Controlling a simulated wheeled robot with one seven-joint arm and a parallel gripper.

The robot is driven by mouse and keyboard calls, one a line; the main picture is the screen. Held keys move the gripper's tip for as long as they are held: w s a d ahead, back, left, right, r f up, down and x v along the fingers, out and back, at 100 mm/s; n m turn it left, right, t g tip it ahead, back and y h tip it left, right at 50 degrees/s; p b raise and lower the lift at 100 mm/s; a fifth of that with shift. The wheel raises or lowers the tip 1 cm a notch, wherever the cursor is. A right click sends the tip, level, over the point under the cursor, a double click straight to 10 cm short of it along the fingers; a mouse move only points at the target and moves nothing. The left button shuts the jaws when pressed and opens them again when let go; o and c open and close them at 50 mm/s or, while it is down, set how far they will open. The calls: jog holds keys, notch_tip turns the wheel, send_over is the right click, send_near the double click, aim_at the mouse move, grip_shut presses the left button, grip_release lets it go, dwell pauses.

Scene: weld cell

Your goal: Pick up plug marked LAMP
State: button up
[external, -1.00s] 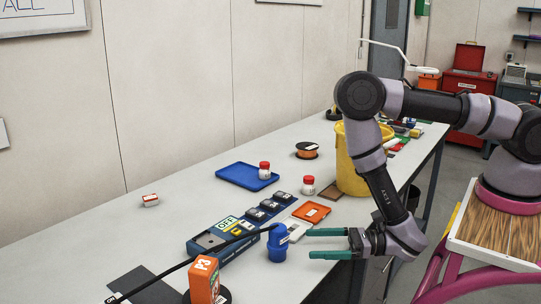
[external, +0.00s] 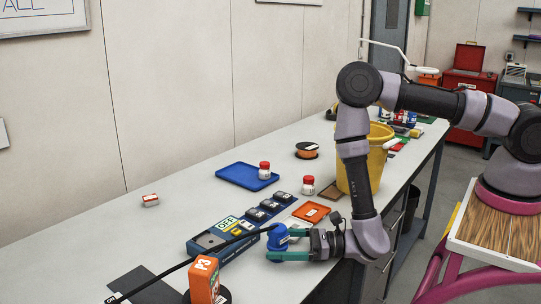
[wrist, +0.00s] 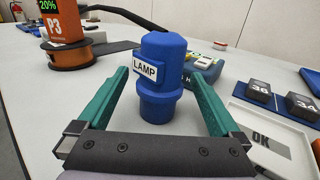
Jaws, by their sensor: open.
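The blue plug (wrist: 160,88) stands upright on the bench, with a white label reading LAMP facing me in the wrist view. In the external view the plug (external: 277,238) is partly hidden by the green fingers. My gripper (wrist: 160,85) is open, with one green finger on each side of the plug. In the wrist view there is a visible gap between each finger and the plug's body. In the external view my gripper (external: 283,246) is low over the bench, its fingers level with the plug.
Behind the plug is a blue power strip (external: 205,245) marked OFF. A black cable (external: 180,266) runs near the plug. An orange P3 block (wrist: 60,20) stands on a spool at left in the wrist view. A white OK tray (wrist: 275,142) lies at right.

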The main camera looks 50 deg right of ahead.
jog(key=shift+w+a, duration=0.25)
grip_shut()
jog(key=shift+r, duration=0.15)
